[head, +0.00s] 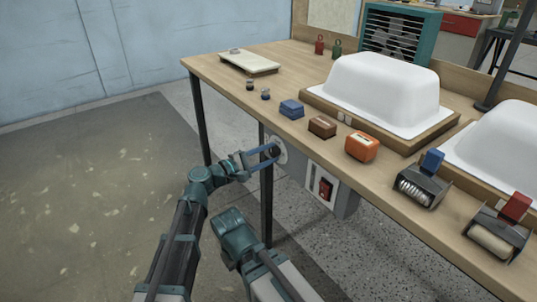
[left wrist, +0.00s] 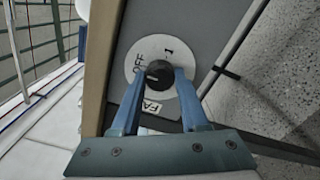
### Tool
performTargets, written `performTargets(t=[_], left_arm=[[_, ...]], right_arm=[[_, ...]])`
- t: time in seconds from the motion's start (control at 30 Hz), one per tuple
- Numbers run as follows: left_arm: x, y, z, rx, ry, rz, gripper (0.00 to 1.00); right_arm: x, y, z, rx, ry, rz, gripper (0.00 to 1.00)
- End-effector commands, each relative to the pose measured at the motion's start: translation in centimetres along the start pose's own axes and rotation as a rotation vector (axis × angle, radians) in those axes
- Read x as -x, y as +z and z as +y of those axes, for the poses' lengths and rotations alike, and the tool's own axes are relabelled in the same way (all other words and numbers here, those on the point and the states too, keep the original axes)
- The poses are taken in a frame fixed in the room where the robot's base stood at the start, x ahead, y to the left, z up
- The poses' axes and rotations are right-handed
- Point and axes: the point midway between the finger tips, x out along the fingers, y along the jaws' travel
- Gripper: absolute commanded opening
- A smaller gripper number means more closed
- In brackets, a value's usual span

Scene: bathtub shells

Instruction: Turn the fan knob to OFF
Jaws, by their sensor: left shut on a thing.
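The fan knob (left wrist: 158,73) is a dark round knob on a white dial plate (left wrist: 176,53) marked OFF and 1, with a partly hidden FAN label (left wrist: 154,106) beside it. In the head view the knob (head: 276,151) is on a grey control box (head: 343,198) under the table's front edge. My left gripper (head: 264,157) is shut on the knob, its two blue fingers on opposite sides of it in the left wrist view (left wrist: 160,78). I cannot clearly tell where the knob points. No right gripper fingers show.
A red switch (head: 325,189) is on the control box's front. The wooden table (head: 225,76) carries white tub shells (head: 385,88), small coloured blocks and rollers. A teal fan unit (head: 400,37) stands at the back. The floor at left is clear.

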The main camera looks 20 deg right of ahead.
Motion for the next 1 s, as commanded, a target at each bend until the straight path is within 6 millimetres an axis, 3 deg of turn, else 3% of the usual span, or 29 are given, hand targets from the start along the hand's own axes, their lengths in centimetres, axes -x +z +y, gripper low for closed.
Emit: performTargets(t=[0.23, 0.27, 0.4, 0.77, 1.0], left_arm=[[0.0, -0.1, 0.0, 0.001, 0.000, 0.002, 0.00], [0.0, -0.1, 0.0, 0.001, 0.000, 0.002, 0.49], [0.0, -0.1, 0.0, 0.000, 0.000, 0.001, 0.74], [0.5, 0.0, 0.0, 0.000, 0.001, 0.002, 0.74], [4.8, 0.1, -0.1, 0.000, 0.002, 0.004, 0.74]], right_arm=[[0.0, 0.0, 0.0, 0.000, 0.000, 0.000, 0.00], [0.0, 0.0, 0.0, 0.000, 0.000, 0.000, 0.00], [0.0, 0.0, 0.0, 0.000, 0.000, 0.000, 0.00], [0.0, 0.0, 0.0, 0.000, 0.000, 0.000, 0.00], [0.0, 0.0, 0.0, 0.000, 0.000, 0.000, 0.00]])
